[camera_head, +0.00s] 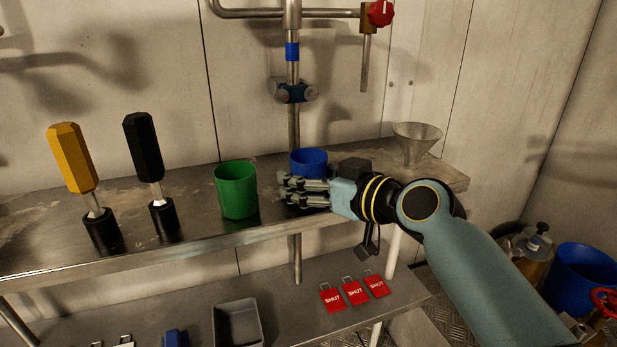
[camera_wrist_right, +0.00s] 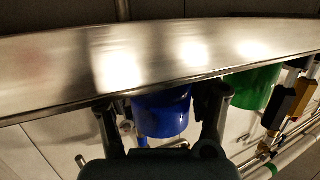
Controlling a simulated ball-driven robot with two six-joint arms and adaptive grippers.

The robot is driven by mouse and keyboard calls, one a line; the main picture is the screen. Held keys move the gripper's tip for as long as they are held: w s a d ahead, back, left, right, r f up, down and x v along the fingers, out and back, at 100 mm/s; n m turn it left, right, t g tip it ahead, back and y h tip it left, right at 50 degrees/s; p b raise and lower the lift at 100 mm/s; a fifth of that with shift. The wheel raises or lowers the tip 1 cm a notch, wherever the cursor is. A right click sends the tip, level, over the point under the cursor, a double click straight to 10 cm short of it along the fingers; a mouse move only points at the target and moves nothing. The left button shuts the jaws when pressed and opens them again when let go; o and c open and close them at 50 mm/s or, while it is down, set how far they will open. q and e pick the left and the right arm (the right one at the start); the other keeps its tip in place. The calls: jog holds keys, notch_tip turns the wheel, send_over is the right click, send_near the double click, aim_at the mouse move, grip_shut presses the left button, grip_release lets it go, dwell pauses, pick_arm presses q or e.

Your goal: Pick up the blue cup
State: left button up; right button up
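The blue cup (camera_head: 308,158) stands on the metal shelf, right of the green cup. Its lower part is hidden behind my right gripper (camera_head: 305,190), which reaches in from the right. In the right wrist view the blue cup (camera_wrist_right: 161,112) shows between the two spread fingers of my right gripper (camera_wrist_right: 165,110). A gap shows on each side of the cup there, so the fingers look open. I cannot tell how deep the cup sits between them. My left gripper is not in view.
The green cup (camera_head: 236,190) stands close on the left, with yellow (camera_head: 70,158) and black (camera_head: 142,145) screwdrivers in holders beyond it. A metal funnel (camera_head: 416,142) is on the right. A vertical pipe (camera_head: 293,125) rises behind. A lower shelf holds red SHUT tags (camera_head: 355,292).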

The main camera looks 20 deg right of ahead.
jog(key=c, duration=0.8)
